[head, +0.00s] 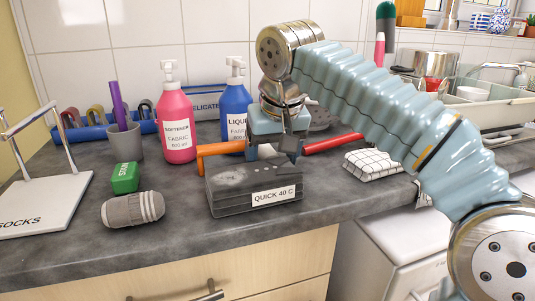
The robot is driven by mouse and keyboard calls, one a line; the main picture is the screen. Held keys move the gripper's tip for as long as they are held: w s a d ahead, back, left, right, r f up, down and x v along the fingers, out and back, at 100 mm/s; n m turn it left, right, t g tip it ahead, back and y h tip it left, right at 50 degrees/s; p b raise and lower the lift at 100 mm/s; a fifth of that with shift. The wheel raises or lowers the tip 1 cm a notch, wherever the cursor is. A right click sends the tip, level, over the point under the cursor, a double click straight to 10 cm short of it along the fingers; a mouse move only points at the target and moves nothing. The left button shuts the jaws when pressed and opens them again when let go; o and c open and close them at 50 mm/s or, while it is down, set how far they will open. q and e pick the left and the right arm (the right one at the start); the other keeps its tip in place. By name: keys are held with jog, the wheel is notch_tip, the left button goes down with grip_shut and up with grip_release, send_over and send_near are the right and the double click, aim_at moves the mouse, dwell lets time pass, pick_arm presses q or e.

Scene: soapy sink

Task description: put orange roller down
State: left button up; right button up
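The orange roller (222,148) shows as an orange bar with a bent-down left end, just above and behind the dark box marked QUICK 40 C (253,188). Its right end runs in behind my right gripper (272,150), which points down over the back of that box. One dark finger shows at the gripper's right side. I cannot tell whether the fingers are closed on the roller, or whether it rests on anything. A red bar (336,142) sticks out to the right of the gripper. My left gripper is not in view.
A pink softener bottle (176,125) and a blue bottle (235,108) stand behind. A green block (125,177), a grey ribbed cylinder (133,209) and a white SOCKS board (48,203) are on the left. A white grid-patterned block (373,164) lies right. The counter front is mostly bare.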

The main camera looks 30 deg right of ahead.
jog(key=p+v, duration=0.2)
jog(key=v, duration=0.9)
jog(key=shift+s+a+r, duration=0.15)
jog(key=shift+a+r, duration=0.05)
